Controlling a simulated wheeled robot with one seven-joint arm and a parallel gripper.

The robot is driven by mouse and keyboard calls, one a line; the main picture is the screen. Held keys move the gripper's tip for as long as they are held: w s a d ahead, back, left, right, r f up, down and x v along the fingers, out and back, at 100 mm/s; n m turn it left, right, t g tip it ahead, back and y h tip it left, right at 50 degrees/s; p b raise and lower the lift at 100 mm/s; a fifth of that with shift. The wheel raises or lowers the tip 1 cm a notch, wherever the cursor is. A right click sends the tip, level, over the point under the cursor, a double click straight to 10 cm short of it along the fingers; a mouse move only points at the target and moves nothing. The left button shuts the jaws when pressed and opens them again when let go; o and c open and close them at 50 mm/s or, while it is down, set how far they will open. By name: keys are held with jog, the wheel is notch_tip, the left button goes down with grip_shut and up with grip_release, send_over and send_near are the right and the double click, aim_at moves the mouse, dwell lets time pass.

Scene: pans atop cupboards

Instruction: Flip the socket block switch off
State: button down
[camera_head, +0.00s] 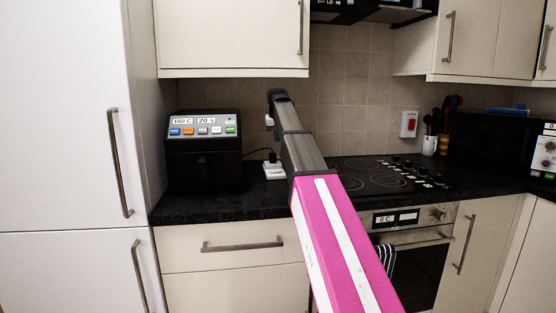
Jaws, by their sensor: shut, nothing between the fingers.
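A white socket block (274,171) lies on the dark worktop, left of my arm. A black plug stands in it, with a black cable running left toward the boxy appliance. My arm hides part of the block's right side, and I cannot make out the switch or its position. My arm reaches up and away from the bottom of the view, its dark far end above and beyond the block, near the tiled wall. The fingers of my gripper are hidden behind my arm. A small white piece shows beside the arm above the block; I cannot tell what it is.
A black appliance (203,152) with coloured buttons stands left of the block. A hob (375,174) is to the right, above an oven (413,243). A red-and-white wall switch (408,124) and a utensil mug (429,145) are farther right. An upper cupboard (231,36) hangs above.

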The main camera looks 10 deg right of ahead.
send_near(278, 170)
jog(key=x, duration=0.5)
jog(key=shift+w+d+f, duration=0.1)
jog(key=shift+w+f, duration=0.05)
jog(key=shift+w, duration=0.35)
jog(key=shift+x, duration=0.9)
jog(key=shift+s+d, duration=0.1)
jog(key=shift+s, duration=0.15)
jog(key=shift+f, duration=0.25)
jog(key=shift+a+r, duration=0.25)
jog(key=shift+a, duration=0.45)
